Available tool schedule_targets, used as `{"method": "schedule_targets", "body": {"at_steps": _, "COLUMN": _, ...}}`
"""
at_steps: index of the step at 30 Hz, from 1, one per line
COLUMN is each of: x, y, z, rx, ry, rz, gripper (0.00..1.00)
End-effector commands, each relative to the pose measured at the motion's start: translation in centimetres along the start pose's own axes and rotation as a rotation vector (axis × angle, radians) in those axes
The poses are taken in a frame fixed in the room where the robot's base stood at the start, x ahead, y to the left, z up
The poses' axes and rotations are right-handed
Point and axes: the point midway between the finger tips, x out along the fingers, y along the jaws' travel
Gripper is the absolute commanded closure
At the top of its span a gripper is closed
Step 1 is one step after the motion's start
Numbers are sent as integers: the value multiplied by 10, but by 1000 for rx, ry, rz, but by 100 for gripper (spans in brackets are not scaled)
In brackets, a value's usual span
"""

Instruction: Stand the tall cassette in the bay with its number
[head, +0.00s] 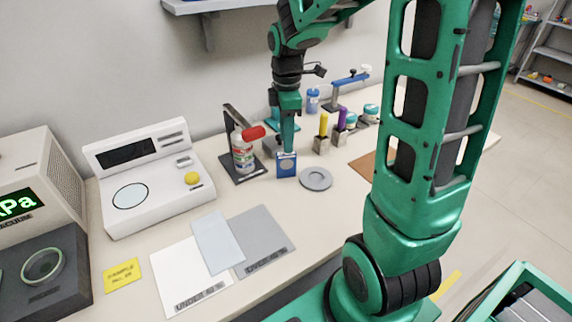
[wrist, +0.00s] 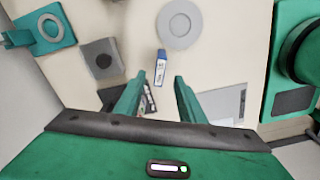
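A small blue cassette-like block with a pale label (head: 286,167) stands on the bench beneath my gripper (head: 287,150) in the head view. In the wrist view the blue block (wrist: 161,66) lies ahead of and between the two fingertips of my gripper (wrist: 160,78). The green fingers are apart, with a gap on both sides of the block. I cannot read its number. I cannot make out a numbered bay in either view.
A grey round disc (head: 316,179) lies right of the block. A stand with a jar (head: 243,150) is on its left. A green crate (head: 556,278) is at lower right.

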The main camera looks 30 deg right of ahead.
Motion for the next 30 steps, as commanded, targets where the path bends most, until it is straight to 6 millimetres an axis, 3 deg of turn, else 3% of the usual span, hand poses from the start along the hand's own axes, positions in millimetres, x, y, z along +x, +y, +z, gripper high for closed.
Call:
{"method": "schedule_targets", "body": {"at_steps": 3, "x": 18, "y": -1, "z": 0, "rx": 1, "ry": -1, "rz": -4, "gripper": 64}}
{"method": "schedule_targets", "body": {"at_steps": 11, "x": 36, "y": -1, "z": 0, "rx": 3, "ry": -1, "rz": -2, "gripper": 64}}
{"method": "schedule_targets", "body": {"at_steps": 21, "x": 78, "y": 1, "z": 0, "rx": 4, "ry": -1, "rz": -3, "gripper": 64}}
{"method": "schedule_targets", "body": {"at_steps": 30, "x": 83, "y": 1, "z": 0, "rx": 4, "ry": 0, "rz": 0, "gripper": 64}}
